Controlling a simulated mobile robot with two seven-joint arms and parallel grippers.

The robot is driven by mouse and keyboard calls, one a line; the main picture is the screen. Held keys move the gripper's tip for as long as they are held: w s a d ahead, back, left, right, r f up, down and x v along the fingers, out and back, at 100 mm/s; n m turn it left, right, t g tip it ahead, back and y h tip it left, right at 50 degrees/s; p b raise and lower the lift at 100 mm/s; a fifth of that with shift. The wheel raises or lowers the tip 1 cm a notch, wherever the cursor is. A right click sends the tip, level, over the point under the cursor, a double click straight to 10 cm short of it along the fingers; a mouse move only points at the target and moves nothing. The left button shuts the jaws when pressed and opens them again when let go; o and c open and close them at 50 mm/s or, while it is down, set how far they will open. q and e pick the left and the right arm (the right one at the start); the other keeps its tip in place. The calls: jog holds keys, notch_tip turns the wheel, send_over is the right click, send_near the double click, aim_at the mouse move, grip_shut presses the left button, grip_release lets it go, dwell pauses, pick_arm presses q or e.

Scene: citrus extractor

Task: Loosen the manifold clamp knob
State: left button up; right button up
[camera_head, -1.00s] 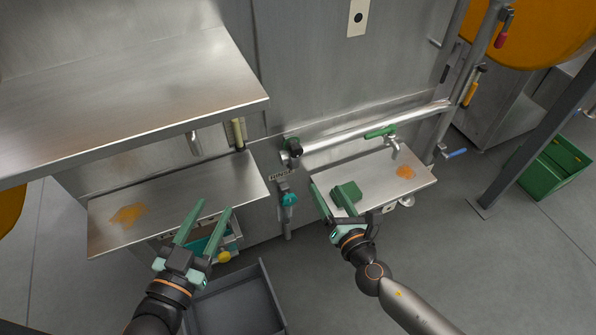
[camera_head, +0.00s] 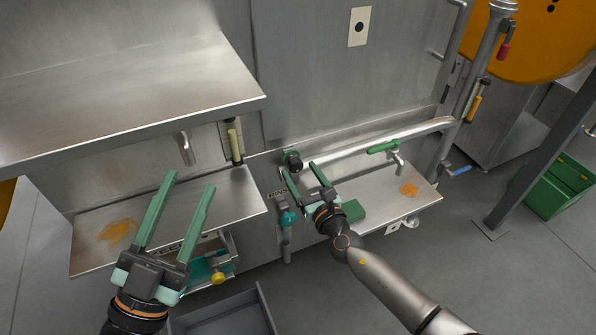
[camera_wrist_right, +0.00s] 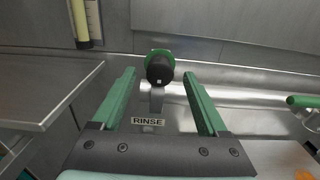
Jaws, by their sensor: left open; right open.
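A black round knob with a green collar (camera_head: 293,162) sits at the left end of the steel manifold pipe (camera_head: 375,142); I take it for the clamp knob. In the right wrist view the knob (camera_wrist_right: 159,69) faces me, in line with the gap between the fingertips, above a RINSE label (camera_wrist_right: 147,122). My right gripper (camera_head: 298,168) is open and empty, its fingertips close to the knob; I cannot tell whether they reach around it. My left gripper (camera_head: 190,180) is open and empty over the left steel tray (camera_head: 230,192).
A teal knob (camera_head: 288,218) hangs below the clamp knob. A steel shelf (camera_head: 120,100) juts out at upper left. A grey bin (camera_head: 225,315) stands below.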

pick_arm(q)
jog(key=shift+s+d+r+m+h+b, duration=0.15)
jog(key=shift+s+r+m+h, duration=0.65)
jog(key=shift+r+h, duration=0.2)
jog(key=shift+s+d+r+m+h+b, duration=0.1)
jog(key=shift+s+r+m+h+b, duration=0.05)
jog(key=shift+s+r+m+h, duration=0.85)
pick_arm(e)
jog(key=shift+x, duration=1.15)
pick_arm(q)
jog(key=shift+w+r+n, duration=0.1)
jog(key=shift+w+n, duration=0.15)
jog(key=shift+n, duration=0.05)
pick_arm(e)
grip_shut()
